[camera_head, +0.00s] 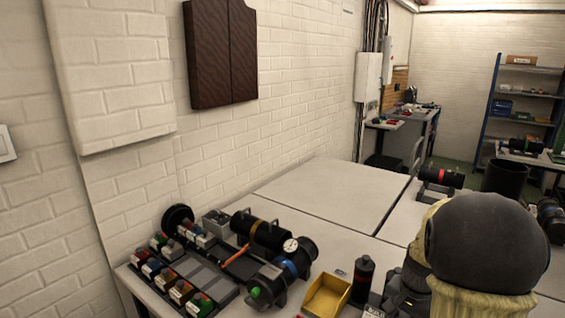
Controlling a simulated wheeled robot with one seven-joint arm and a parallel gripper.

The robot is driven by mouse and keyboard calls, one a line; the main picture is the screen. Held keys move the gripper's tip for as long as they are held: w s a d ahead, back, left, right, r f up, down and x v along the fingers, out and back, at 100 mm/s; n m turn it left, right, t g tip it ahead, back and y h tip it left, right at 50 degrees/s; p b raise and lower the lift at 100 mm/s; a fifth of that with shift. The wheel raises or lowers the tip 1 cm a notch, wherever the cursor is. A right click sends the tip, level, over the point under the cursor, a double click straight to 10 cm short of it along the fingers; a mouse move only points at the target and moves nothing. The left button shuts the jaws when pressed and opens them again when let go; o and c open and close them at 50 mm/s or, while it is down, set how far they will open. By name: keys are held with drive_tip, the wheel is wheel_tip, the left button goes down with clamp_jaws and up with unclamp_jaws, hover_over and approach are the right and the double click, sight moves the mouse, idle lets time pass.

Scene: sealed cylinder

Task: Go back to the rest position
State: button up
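A large black rounded part with pale yellow covering at the lower right appears to be my own arm. My gripper's fingers cannot be made out in this view.
A yellow bin (326,297) and an upright dark bottle (363,277) stand near the arm. A tray with several coloured parts (181,290) is at the left. A red-banded cylinder (441,177) lies farther back. The table's back part is clear, beside the brick wall (300,90).

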drive_tip(key=s+a+n+t, duration=0.1)
drive_tip(key=s+a+n, duration=0.8)
drive_tip(key=s+a, duration=0.2)
drive_tip(key=a, duration=0.2)
drive_tip(key=shift+s+a+t, duration=0.15)
drive_tip(key=shift+a+t, duration=0.25)
